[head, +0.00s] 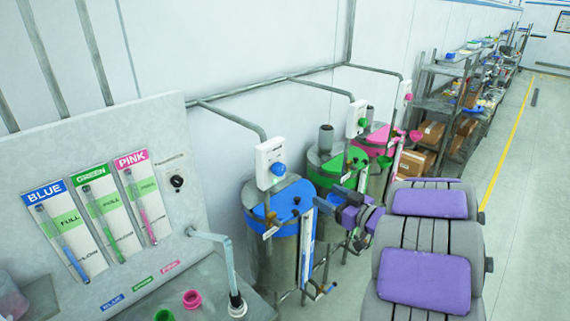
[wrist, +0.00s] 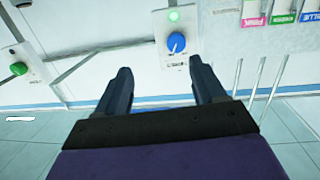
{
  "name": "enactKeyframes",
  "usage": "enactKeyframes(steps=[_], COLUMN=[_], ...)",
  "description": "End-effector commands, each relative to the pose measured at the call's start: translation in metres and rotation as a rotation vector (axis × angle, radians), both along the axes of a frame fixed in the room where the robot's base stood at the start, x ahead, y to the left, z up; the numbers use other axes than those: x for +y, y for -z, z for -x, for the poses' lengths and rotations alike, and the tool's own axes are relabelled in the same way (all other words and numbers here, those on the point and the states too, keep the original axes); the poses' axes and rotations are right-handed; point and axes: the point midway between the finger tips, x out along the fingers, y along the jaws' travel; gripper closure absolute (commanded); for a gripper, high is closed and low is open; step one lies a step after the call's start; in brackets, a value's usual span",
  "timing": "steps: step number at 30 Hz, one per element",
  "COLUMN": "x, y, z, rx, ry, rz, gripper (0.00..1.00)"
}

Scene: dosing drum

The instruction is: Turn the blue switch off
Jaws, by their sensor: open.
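The blue switch (head: 278,169) is a round knob on a white wall box (head: 270,152) above the blue-lidded drum (head: 280,210). In the wrist view the blue switch (wrist: 176,43) shows a white pointer mark, and a green light (wrist: 174,15) on its box is lit. My gripper (wrist: 160,66) is open and empty. Its two dark fingers point toward the box, with the knob ahead of the gap, nearer the right finger, and apart from both. In the head view my purple arm is beside the blue drum; the fingers are hard to make out.
A green switch (wrist: 19,68) is on another box at the left of the wrist view. Green (head: 340,166) and pink (head: 378,140) drums stand behind the blue one. A dosing panel (head: 100,200) is at left, shelves (head: 445,95) at back. The floor at right is clear.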

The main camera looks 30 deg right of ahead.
Motion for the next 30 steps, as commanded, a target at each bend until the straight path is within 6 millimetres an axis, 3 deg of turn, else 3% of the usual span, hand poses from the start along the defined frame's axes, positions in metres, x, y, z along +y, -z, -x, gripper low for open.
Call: enactKeyframes(steps=[6, 11, 30], x=[0.008, 0.014, 0.052], y=[-0.012, -0.012, -0.012], z=[0.014, 0.005, -0.102], rx=[-0.057, -0.06, -0.059], ry=[-0.083, -0.092, -0.093], rz=[-0.09, -0.095, -0.094], gripper=[0.3, 0.3, 0.3])
